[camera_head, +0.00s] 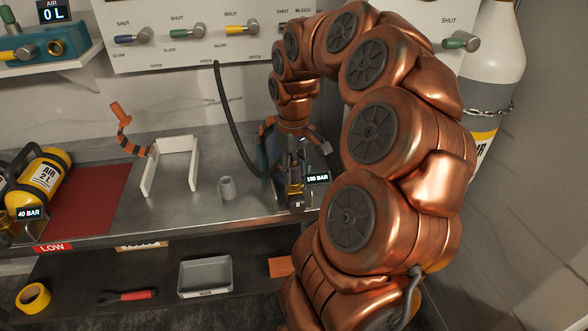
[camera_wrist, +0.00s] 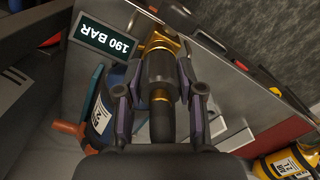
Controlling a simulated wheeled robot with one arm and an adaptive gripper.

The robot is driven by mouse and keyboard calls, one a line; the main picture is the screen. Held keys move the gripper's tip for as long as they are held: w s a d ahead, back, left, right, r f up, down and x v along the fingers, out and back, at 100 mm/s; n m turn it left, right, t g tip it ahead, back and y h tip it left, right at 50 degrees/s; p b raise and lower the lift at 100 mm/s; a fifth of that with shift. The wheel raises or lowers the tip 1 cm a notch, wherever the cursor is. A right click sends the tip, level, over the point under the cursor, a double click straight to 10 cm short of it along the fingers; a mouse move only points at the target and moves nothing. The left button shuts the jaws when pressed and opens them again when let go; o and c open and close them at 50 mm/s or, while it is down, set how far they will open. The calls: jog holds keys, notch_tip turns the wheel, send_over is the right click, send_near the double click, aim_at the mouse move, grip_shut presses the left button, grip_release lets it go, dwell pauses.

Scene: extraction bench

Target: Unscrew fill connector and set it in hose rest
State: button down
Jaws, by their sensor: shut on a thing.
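In the wrist view, my gripper (camera_wrist: 160,80) has its two fingers closed around the dark, brass-banded fill connector (camera_wrist: 158,68). The connector sits in line with a brass valve (camera_wrist: 158,42), and I cannot tell whether its thread is still engaged. A blue cylinder (camera_wrist: 106,112) lies beside and below the valve. In the head view, my gripper (camera_head: 295,160) points down at the bench's right end, and the connector is mostly hidden. A black hose (camera_head: 232,125) curves from the wall panel towards it. A small grey cup-like holder (camera_head: 227,188), possibly the hose rest, stands to its left.
A display (camera_head: 317,178) beside the valve reads 190 BAR in the wrist view (camera_wrist: 107,40). A white frame (camera_head: 172,165) stands further left, then a red mat (camera_head: 88,200) and a yellow cylinder (camera_head: 42,178). Bare bench lies around the grey holder. The valve panel (camera_head: 190,35) is behind.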

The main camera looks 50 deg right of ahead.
jog(key=n+p, duration=0.2)
jog(key=n, duration=0.4)
jog(key=shift+s, duration=0.1)
jog(key=c, duration=0.7)
grip_release()
